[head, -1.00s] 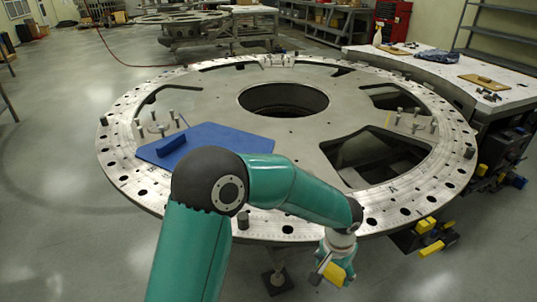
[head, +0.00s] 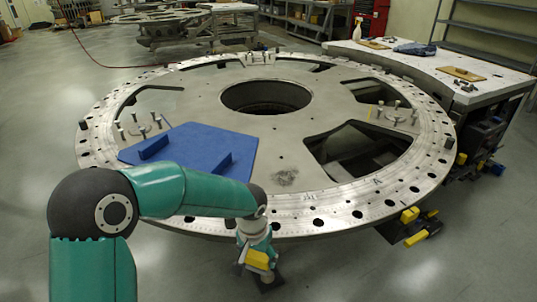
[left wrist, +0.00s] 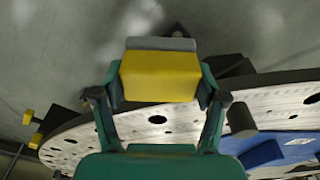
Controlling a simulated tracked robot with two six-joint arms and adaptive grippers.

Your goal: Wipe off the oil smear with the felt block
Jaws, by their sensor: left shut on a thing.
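The oil smear (head: 285,178) is a dark scribbled patch on the near part of the grey turret plate (head: 300,145), between the blue mat and the right near cutout. My left gripper (head: 258,262) is shut on the felt block, whose yellow body (left wrist: 158,76) and grey face (left wrist: 160,44) show in the left wrist view. The block hangs just outside the plate's near rim, apart from the smear. In the head view the yellow body (head: 257,259) partly shows. My right gripper is in neither view.
A blue mat (head: 190,148) with raised strips lies left of the smear. Upright pins (head: 140,128) stand behind it, and others (head: 395,112) at the right. Large cutouts (head: 355,150) and a central hole (head: 265,97) open the plate. A workbench (head: 440,70) stands at the right.

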